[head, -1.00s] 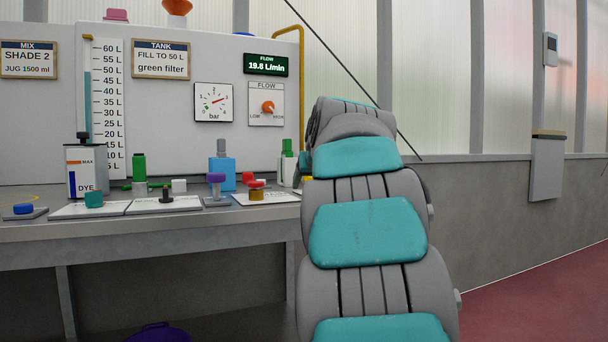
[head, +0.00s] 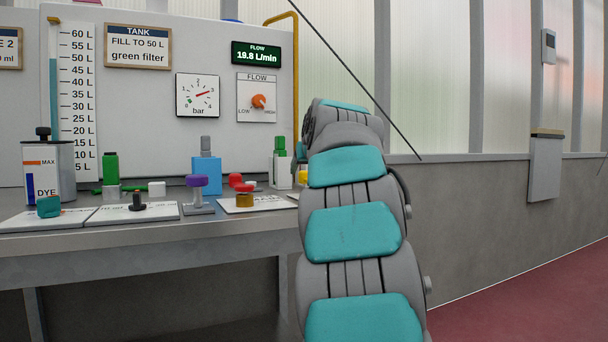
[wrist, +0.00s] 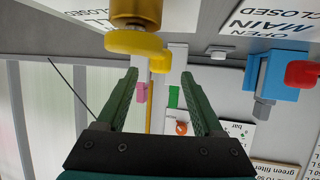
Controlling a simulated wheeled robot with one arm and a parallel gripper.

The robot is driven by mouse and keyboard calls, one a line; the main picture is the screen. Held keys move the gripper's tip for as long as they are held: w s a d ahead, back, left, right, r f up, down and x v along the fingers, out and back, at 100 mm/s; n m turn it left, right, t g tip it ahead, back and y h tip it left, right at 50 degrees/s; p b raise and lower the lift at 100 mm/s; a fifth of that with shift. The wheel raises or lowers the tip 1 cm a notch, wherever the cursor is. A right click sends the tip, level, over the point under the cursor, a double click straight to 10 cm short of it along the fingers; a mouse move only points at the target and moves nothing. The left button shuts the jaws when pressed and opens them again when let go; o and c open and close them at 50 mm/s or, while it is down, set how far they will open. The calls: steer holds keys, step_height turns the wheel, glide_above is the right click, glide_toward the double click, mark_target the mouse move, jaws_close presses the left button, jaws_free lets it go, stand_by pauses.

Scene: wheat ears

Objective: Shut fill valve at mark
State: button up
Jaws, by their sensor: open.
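A brass valve (wrist: 135,10) with a yellow handle (wrist: 135,43) hangs into the upside-down wrist view at top. Which valve is the fill valve cannot be read. My gripper (wrist: 160,74) is open, its green fingers apart, with the handle just beyond the left fingertip; contact cannot be told. In the head view my arm hides the gripper. The tank gauge (head: 53,110) has a blue column reaching about the 50 L mark. The tank sign (head: 138,46) reads "FILL TO 50 L, green filter". The flow display (head: 256,54) reads 19.8 L/min.
The bench (head: 150,226) carries a dye jug (head: 60,175), a blue-bodied valve (head: 206,175), a purple-topped knob (head: 197,182) and a red-topped brass one (head: 244,195). A blue valve with red knob (wrist: 274,75) is right of my fingers. A flow dial (head: 258,101) is on the panel.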

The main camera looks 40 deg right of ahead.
mark_target(304, 173)
steer(key=shift+x, duration=2.35)
steer(key=shift+r, duration=0.1)
jaws_close()
